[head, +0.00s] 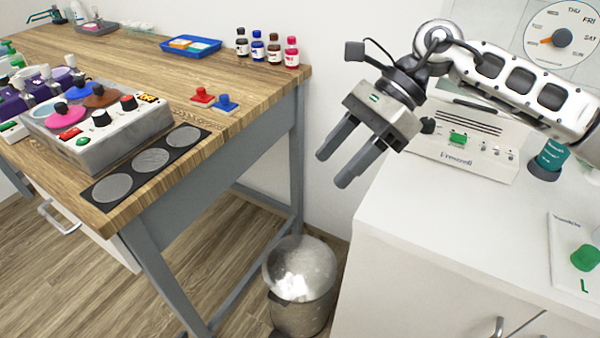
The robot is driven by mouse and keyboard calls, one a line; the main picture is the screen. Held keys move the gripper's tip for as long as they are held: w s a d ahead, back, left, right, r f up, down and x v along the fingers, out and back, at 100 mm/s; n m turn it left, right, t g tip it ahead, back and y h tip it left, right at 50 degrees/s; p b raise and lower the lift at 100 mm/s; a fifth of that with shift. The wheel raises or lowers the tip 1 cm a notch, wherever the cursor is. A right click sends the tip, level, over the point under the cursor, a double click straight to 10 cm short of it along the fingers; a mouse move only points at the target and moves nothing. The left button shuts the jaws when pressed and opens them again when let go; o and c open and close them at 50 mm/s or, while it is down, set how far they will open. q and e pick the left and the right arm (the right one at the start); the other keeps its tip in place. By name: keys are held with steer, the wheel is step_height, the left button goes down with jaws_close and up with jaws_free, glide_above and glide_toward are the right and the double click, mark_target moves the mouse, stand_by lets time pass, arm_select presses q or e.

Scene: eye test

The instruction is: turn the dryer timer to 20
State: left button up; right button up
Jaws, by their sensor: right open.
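No dial in the head view is readably marked as the dryer timer, so I cannot tell which one it is. A white slotted unit (470,140) stands on the white cabinet at the right, with a green switch (458,139) and small knobs on its front. A black knob (428,125) shows at its left end, close beside my gripper. A round day dial (560,37) with an orange pointer is on the wall, marked THU, FRI, SAT. My right gripper (335,168) is open and empty, in the air left of the slotted unit, fingers pointing down-left. My left gripper is not in view.
A wooden bench (130,45) at the left holds a control box (100,135), a blue tray (190,47) and several small bottles. A metal bin (300,285) stands between bench and white cabinet (440,230).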

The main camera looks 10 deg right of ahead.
steer(key=s+a+m+g+y, duration=0.1)
steer(key=s+a+y, duration=0.1)
steer(key=a, duration=0.4)
steer(key=shift+s+a+f+m+y, duration=0.2)
steer(key=shift+m+y, duration=0.1)
steer(key=shift+y, duration=0.5)
steer(key=shift+w, duration=0.1)
